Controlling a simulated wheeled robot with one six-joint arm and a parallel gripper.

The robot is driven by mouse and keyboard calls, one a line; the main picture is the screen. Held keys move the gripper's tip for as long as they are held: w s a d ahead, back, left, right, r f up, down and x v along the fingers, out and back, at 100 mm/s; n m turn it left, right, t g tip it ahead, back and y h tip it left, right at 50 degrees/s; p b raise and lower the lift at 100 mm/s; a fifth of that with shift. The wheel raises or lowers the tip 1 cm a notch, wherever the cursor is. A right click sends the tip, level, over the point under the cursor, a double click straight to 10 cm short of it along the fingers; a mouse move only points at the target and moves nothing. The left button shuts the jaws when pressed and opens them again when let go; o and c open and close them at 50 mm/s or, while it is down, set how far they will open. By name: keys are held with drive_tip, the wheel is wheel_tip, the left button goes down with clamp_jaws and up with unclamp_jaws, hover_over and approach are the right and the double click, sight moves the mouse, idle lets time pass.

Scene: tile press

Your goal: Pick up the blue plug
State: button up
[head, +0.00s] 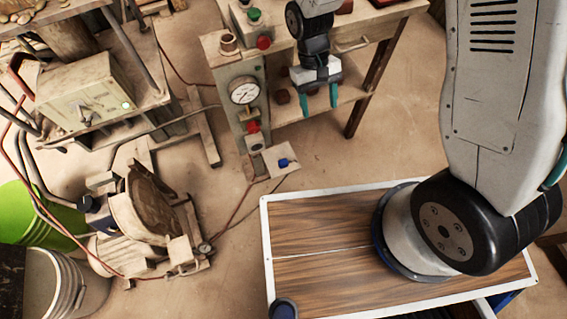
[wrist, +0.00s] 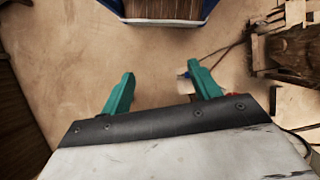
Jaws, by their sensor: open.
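The blue plug (head: 283,162) is small and sits on a pale square plate (head: 281,158) that juts from the foot of the grey gauge panel in the head view.
The gauge panel (head: 243,92), with red and green buttons, stands left of my gripper. A wooden bench (head: 352,55) is behind it. A pump-like machine (head: 145,220), a green bucket (head: 38,230) and a white bucket (head: 70,285) stand at left. Open floor (head: 350,155) lies right of the plate.

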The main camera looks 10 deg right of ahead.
drive_tip(key=s+a+f+t, duration=0.1)
drive_tip(key=a+f, duration=0.2)
drive_tip(key=f, duration=1.3)
drive_tip(key=a+f+t, duration=0.1)
drive_tip(key=a+f, duration=0.2)
drive_tip(key=f, duration=1.4)
drive_tip(key=t+y, duration=0.2)
hover_over(283, 162)
drive_tip(key=f, duration=0.1)
drive_tip(key=s+f, duration=0.1)
drive_tip(key=f, duration=0.1)
drive_tip(key=shift+f+m, duration=0.3)
drive_tip(key=shift+w+f+t, duration=0.2)
drive_tip(key=shift+f+t, duration=0.1)
drive_tip(key=shift+f, duration=0.05)
drive_tip(key=f, duration=0.7)
drive_tip(key=shift+w, duration=0.2)
drive_tip(key=shift+r, duration=0.1)
drive_tip(key=c, duration=1.1)
